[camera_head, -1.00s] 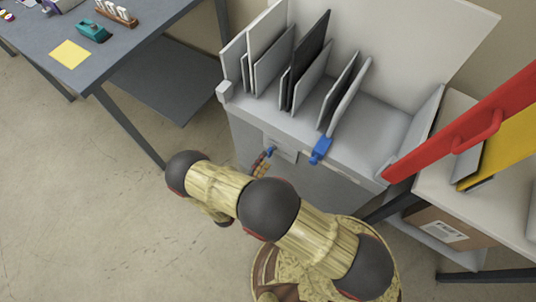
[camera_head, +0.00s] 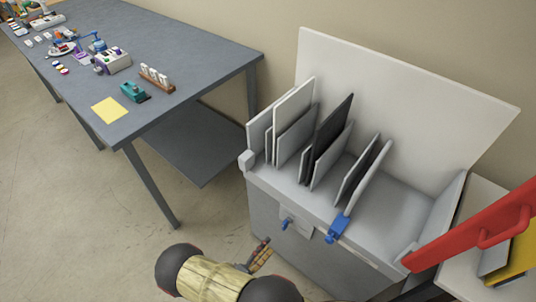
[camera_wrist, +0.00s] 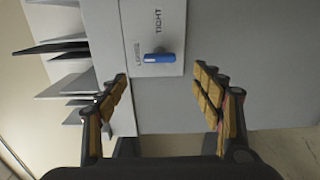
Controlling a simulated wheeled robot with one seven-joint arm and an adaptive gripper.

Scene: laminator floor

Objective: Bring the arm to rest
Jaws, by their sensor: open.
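My gripper (camera_wrist: 160,98) is open and empty in the wrist view, its two padded fingers spread apart. It faces the front of a grey cabinet (camera_wrist: 250,60). A blue lever (camera_wrist: 160,58) on a plate (camera_wrist: 150,20) marked TIGHT lies beyond and between the fingertips, apart from them. In the head view the gripper's padded fingers (camera_head: 260,257) show low in front of the cabinet, close to the blue lever (camera_head: 285,224). The rest of the gripper is mostly hidden behind my arm.
Upright grey, white and black panels (camera_head: 328,155) stand in the cabinet's top. A blue clamp (camera_head: 338,229) sits on its front edge. A grey table (camera_head: 190,50) with small items is at left. A red bar (camera_head: 470,238) slants at right. Floor is free at left.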

